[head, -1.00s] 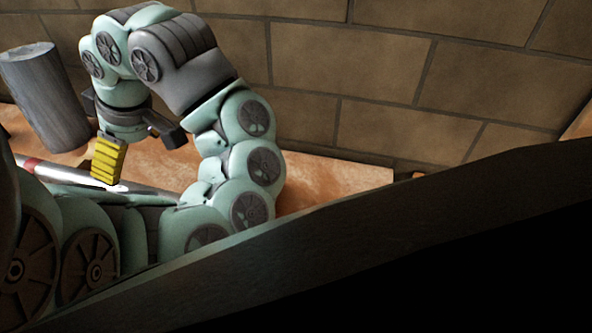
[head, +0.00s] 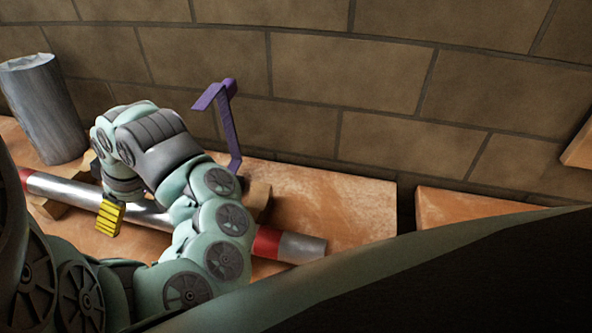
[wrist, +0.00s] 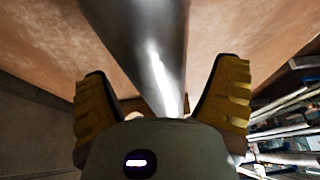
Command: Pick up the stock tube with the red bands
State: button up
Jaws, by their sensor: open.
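The stock tube (head: 70,190) is a long bare-metal bar lying across the bench, with a red band (head: 267,242) near its right end and another (head: 25,178) at the left. My arm hides part of its middle. My gripper (head: 112,216) is at the tube, left of its middle; one yellow finger pad shows in front of it. In the wrist view the tube (wrist: 150,45) runs lengthwise between the two spread yellow fingers of my gripper (wrist: 163,75). The fingers are open, with visible room on both sides. I cannot tell how deep the tube sits between them.
Wooden blocks (head: 258,198) sit under the tube. A grey cylinder (head: 45,112) stands at the back left. A purple bent bracket (head: 229,130) rises behind the tube. The orange bench (head: 340,200) ends at a gap on the right, before another slab (head: 450,207). A brick wall closes the back.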

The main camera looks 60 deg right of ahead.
jog(key=shift+w+f, duration=0.15)
jog(key=shift+f, duration=0.15)
jog(key=c, duration=1.4)
jog(key=shift+r, duration=0.1)
